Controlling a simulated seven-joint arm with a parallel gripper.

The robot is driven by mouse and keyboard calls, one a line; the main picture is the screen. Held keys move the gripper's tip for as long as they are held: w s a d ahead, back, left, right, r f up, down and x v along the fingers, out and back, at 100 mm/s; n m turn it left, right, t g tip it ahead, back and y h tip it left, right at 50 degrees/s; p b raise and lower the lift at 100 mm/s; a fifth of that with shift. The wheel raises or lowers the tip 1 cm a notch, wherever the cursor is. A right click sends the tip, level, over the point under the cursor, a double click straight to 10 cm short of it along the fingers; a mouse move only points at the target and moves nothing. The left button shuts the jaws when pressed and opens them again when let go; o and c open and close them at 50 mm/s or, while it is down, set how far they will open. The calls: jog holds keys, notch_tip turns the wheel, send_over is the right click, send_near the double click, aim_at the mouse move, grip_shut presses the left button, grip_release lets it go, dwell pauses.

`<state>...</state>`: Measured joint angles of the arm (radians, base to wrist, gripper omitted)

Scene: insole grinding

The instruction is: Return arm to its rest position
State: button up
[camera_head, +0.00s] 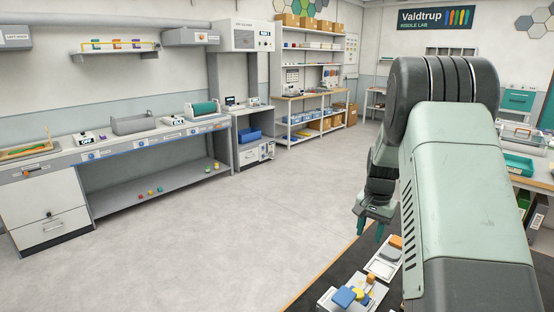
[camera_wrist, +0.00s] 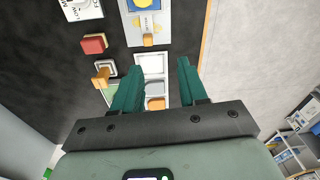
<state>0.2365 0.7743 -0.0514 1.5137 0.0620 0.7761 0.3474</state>
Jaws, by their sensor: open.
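My gripper (camera_head: 370,229) hangs above the dark work surface in the head view, at the lower right, pointing down. In the wrist view its two green fingers (camera_wrist: 158,80) are spread apart with nothing between them. My arm fills the right side of the head view and hides part of the work surface.
In the wrist view a red block (camera_wrist: 94,44) lies to the left. A long bench (camera_head: 107,150) stands at the left. The grey floor (camera_head: 230,225) between is clear.

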jog(key=s+a+r+n+t, duration=0.1)
jog(key=s+a+r, duration=0.35)
jog(key=r, duration=0.25)
jog(key=s+a+r+n+t, duration=0.1)
jog(key=s+a+r+n, duration=0.15)
jog(key=s+r, duration=0.45)
jog(key=s+a+r+n, duration=0.1)
jog(key=s+a+r, duration=0.3)
jog(key=r, duration=0.4)
jog(key=s+a+r+n+t, duration=0.1)
jog(key=s+a, duration=0.1)
jog(key=s, duration=0.7)
jog(key=s+a+r+n+t, duration=0.1)
jog(key=s+a+n, duration=0.1)
jog(key=s, duration=0.8)
jog(key=shift+a+r+t, duration=0.25)
jog(key=shift+r+t, duration=0.05)
